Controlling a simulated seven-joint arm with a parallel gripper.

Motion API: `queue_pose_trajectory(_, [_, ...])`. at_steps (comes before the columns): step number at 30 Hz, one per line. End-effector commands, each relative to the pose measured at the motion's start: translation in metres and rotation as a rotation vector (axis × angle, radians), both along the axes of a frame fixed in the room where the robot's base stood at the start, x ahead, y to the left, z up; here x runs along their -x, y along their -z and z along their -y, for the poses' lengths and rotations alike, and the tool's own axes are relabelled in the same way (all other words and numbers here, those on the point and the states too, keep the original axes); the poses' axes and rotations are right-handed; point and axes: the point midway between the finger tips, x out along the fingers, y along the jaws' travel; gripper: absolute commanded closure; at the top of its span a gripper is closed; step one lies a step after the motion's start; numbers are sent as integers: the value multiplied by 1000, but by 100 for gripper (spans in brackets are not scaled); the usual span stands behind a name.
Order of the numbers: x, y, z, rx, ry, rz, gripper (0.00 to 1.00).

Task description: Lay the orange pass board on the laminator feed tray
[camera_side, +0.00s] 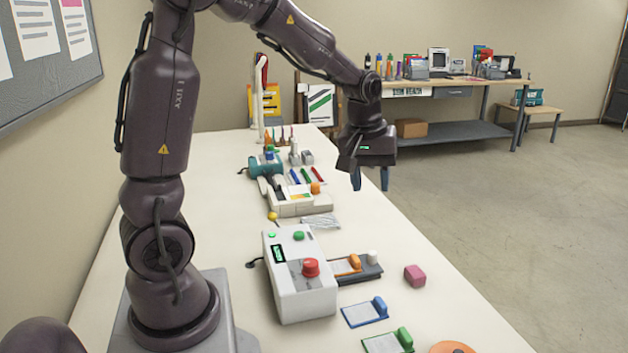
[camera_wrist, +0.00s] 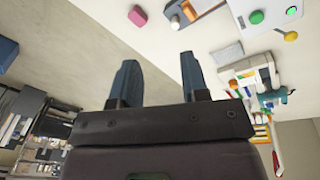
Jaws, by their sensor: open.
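The orange pass board (camera_side: 346,266), a pale board with an orange raised grip, lies on the dark laminator feed tray (camera_side: 368,274). The tray adjoins the right side of the pale grey laminator (camera_side: 300,285), which has a red knob and green button. A small white knob-like piece (camera_side: 373,257) stands at the tray's right end. My gripper (camera_side: 370,180) is open and empty, high above the table's right edge and well apart from the board. It also shows in the wrist view (camera_wrist: 159,62).
A blue board (camera_side: 365,312) and a green board (camera_side: 388,342) lie in front of the tray. A pink block (camera_side: 414,275) sits to its right, an orange disc (camera_side: 452,347) at the front.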

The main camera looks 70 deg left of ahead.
Motion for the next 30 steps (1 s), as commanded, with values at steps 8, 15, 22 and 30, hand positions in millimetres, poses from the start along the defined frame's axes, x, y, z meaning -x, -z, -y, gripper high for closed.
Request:
queue_pose_trajectory(8, [77, -70, 84, -139, 546, 160, 59])
queue_pose_trajectory(15, [135, -80, 118, -263, 886, 253, 59])
queue_pose_trajectory(22, [151, -79, 125, -305, 986, 277, 59])
queue_pose_trajectory(30, [150, -79, 124, -306, 984, 276, 59])
